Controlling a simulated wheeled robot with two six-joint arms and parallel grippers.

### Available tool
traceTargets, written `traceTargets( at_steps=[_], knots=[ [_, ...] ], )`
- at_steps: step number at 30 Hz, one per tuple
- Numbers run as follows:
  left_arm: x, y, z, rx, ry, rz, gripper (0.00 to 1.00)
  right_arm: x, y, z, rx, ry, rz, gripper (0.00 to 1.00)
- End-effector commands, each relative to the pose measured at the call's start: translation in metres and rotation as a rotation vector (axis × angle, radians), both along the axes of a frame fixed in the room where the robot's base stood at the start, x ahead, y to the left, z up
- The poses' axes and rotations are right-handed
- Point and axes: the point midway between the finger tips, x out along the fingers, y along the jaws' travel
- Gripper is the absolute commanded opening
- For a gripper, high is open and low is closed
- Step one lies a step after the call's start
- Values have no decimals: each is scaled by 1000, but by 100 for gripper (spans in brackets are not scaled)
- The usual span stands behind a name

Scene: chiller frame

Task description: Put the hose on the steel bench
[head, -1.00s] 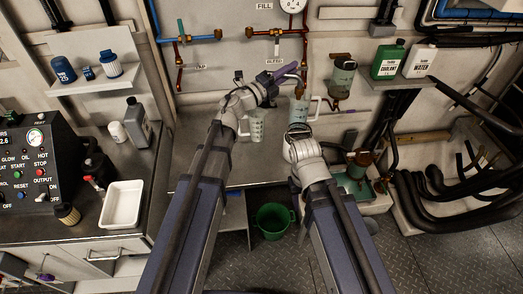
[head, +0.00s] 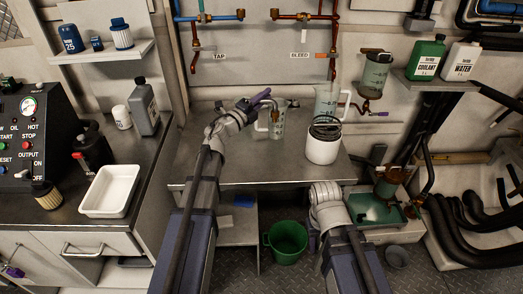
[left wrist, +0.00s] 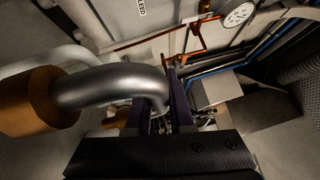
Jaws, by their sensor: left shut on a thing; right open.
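The steel bench (head: 250,174) stands in the middle of the head view. In the left wrist view the tube bends from between the fingers to an orange-brown end (left wrist: 38,98) at left. In the head view the held piece is small and hard to make out beside a clear jug. My right gripper (head: 313,239) is low in front of the bench, mostly hidden by my arm. It is open; its fingertips are not clear.
A clear jug (head: 278,120), a larger jug (head: 327,101) and a white pot (head: 322,150) with black loops on top stand on the bench. Its front left surface is clear. A green bucket (head: 287,241) is on the floor. A white tray (head: 110,192) lies on the left counter.

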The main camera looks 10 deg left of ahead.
Motion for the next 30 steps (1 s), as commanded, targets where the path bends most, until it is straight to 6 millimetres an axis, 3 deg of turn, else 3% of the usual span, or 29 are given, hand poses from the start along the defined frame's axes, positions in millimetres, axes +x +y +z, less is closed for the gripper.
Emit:
traceTargets(
  at_steps=[1,3,14,25,30],
  knots=[
    [1,6,-12,0,0,8,0,0,0,-12,0,0,0,42],
    [2,11,-17,0,0,16,0,0,0,-17,0,0,0,42],
    [2,16,-24,0,0,23,0,0,0,-24,0,0,0,42],
    [2,15,-76,0,0,23,0,0,0,-76,0,0,0,42],
    [2,15,-83,0,0,23,0,0,0,-83,0,0,0,42]
  ],
)
